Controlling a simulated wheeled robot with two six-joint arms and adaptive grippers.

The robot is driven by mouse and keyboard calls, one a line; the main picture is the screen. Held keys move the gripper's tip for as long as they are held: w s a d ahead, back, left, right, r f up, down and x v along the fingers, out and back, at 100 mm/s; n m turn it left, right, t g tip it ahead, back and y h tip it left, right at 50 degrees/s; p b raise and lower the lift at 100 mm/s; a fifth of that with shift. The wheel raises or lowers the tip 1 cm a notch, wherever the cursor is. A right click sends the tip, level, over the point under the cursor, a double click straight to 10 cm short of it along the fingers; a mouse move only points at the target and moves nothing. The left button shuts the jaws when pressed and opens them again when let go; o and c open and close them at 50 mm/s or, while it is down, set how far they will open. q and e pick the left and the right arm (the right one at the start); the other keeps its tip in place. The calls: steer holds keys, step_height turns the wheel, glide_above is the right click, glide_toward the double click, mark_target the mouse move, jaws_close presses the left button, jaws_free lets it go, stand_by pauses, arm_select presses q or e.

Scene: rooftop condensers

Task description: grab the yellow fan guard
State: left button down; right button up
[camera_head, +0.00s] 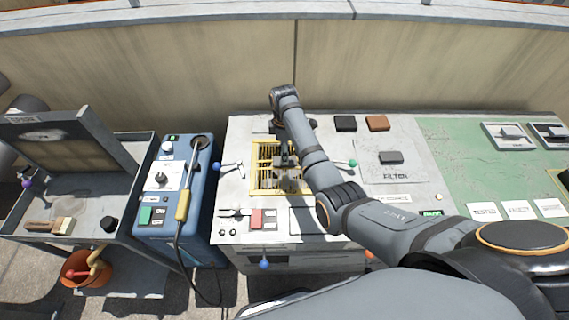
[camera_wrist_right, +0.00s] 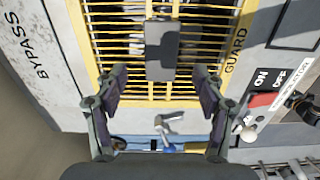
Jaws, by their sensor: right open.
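The yellow fan guard (camera_head: 266,166) is a barred yellow grille set in the top of the light grey condenser panel in the head view. It fills the upper middle of the right wrist view (camera_wrist_right: 108,50), with a dark grey plate-like handle (camera_wrist_right: 162,52) at its middle and the word GUARD printed beside it. My right gripper (camera_wrist_right: 160,85) has its two fingers spread apart over the guard, one on each side of the handle, with nothing between them that I can see held. In the head view my right arm and gripper cover part of the guard. My left gripper is not seen.
A blue unit (camera_head: 178,188) with a yellow-handled tool (camera_head: 184,204) stands left of the panel. A red switch (camera_head: 257,219) and small levers sit near the guard. Dark and brown blocks (camera_head: 377,123) lie to the right. A wall (camera_head: 200,65) runs behind.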

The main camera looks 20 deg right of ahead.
steer(key=shift+s+f, duration=0.2)
steer(key=shift+f, duration=0.4)
step_height(320, 180, down, 3)
steer(key=shift+r, duration=0.1)
steer(key=shift+w+d+f, duration=0.1)
steer(key=shift+f, duration=0.45)
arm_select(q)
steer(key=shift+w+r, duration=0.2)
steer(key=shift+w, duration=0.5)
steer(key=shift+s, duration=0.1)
arm_select(e)
steer(key=shift+c, duration=0.3)
steer(key=shift+r, duration=0.1)
steer(key=shift+c, duration=1.3)
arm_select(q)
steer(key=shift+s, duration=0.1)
arm_select(e)
jaws_close()
